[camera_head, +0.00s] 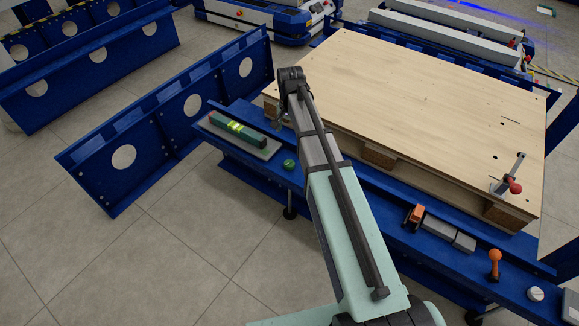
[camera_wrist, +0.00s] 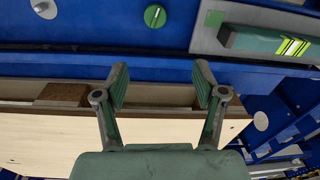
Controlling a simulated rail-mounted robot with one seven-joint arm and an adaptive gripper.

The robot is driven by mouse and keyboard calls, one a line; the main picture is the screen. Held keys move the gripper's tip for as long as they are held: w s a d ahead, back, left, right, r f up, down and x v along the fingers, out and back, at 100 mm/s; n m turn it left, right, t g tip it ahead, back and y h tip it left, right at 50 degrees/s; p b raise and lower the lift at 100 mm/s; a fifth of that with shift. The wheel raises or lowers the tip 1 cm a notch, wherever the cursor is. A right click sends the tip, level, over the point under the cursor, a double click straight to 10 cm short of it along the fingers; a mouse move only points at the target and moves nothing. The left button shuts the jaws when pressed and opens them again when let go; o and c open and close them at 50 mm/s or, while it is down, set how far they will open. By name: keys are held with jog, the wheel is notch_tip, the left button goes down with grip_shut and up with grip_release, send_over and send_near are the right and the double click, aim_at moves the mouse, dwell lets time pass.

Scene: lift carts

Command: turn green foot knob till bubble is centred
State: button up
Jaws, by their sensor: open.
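The green foot knob (camera_head: 289,165) sits on the blue cart ledge, to the right of the level; in the wrist view it is a round green knob (camera_wrist: 155,16) with a pale bar across it. The green spirit level (camera_head: 239,127) lies on a grey plate (camera_head: 262,153). Its yellow-green vial (camera_wrist: 293,47) shows in the wrist view, but the bubble's place is too small to tell. My gripper (camera_wrist: 160,80) is open and empty, its fingertips apart from the knob and short of it in the wrist view. In the head view the arm mostly hides it.
A wooden board (camera_head: 430,110) on blocks lies behind the ledge. Along the ledge to the right stand an orange-handled clamp (camera_head: 415,215), an orange knob (camera_head: 494,258) and a white knob (camera_head: 536,293). A red-tipped toggle clamp (camera_head: 514,186) stands on the board. Blue panels (camera_head: 165,125) stand at left.

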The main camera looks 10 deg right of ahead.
jog(key=m, duration=0.3)
jog(key=b, duration=0.3)
send_near(289, 162)
jog(key=shift+g, duration=0.4)
jog(key=f, duration=0.9)
jog(key=shift+w+f, duration=0.3)
jog(key=shift+f, duration=0.05)
jog(key=c, duration=1.1)
